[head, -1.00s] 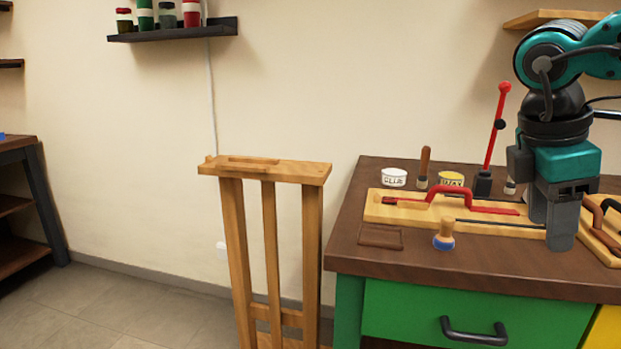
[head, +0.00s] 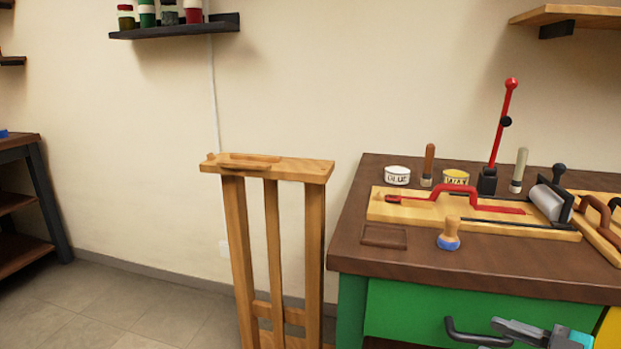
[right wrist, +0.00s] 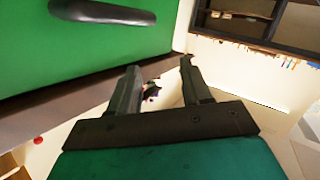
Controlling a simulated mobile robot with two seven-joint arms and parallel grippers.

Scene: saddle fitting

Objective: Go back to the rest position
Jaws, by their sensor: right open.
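My right gripper (head: 512,329) is low at the bottom right of the head view, in front of the green drawer (head: 470,300) and beside its black handle (head: 475,336). In the right wrist view, the right gripper's two fingers (right wrist: 160,68) stand apart with nothing held between them. The green front and the black handle (right wrist: 103,12) show at the upper left there. My left gripper is in neither view.
The brown workbench (head: 400,262) holds a wooden board with a red-handled tool (head: 456,190), a roller (head: 548,202), a blue-tipped wooden tool (head: 448,236) and tins. A wooden stand (head: 270,168) is left of it. Open floor (head: 130,305) lies further left.

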